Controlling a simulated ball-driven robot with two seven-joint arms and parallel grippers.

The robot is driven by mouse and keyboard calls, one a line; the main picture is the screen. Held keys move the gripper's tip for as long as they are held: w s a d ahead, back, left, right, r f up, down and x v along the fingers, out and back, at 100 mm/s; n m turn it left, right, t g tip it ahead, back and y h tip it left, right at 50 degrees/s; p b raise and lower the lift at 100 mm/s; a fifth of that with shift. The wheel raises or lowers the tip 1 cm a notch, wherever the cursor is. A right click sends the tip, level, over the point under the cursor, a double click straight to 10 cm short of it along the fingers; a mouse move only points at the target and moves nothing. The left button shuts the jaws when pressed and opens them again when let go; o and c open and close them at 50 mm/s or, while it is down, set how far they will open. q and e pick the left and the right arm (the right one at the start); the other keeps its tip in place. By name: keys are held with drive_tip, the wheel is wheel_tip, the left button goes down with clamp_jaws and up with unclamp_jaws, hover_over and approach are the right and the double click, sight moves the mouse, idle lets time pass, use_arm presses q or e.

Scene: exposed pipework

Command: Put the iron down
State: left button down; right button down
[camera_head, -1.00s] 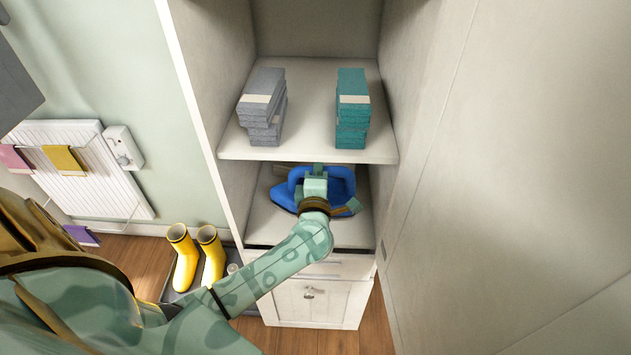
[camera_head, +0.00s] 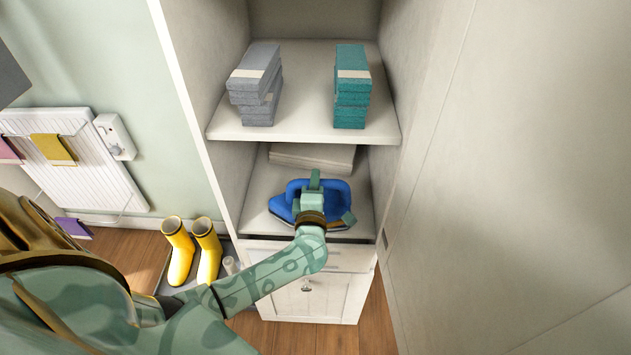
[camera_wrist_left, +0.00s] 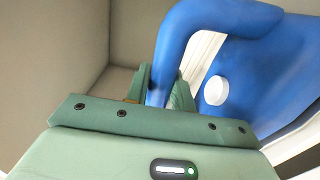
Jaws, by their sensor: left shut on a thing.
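The blue iron (camera_head: 334,203) is at the lower shelf (camera_head: 262,188) of the cupboard, near its front edge. My left gripper (camera_head: 313,185) is shut on the iron's handle. In the left wrist view, the gripper's fingers (camera_wrist_left: 165,92) close around the blue handle, and the iron's body (camera_wrist_left: 265,75) with a white round knob lies to the right. Whether the iron's sole touches the shelf cannot be told. My right gripper does not show.
A pale flat slab (camera_head: 312,156) lies at the back of the lower shelf. Grey stacked towels (camera_head: 258,85) and teal stacked towels (camera_head: 351,90) stand on the upper shelf (camera_head: 300,115). Cupboard walls bound both sides. Yellow boots (camera_head: 192,250) stand on the floor at left.

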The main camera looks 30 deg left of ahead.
use_arm(q)
drive_tip(key=c, duration=1.2)
unclamp_jaws()
drive_tip(key=shift+f, duration=0.1)
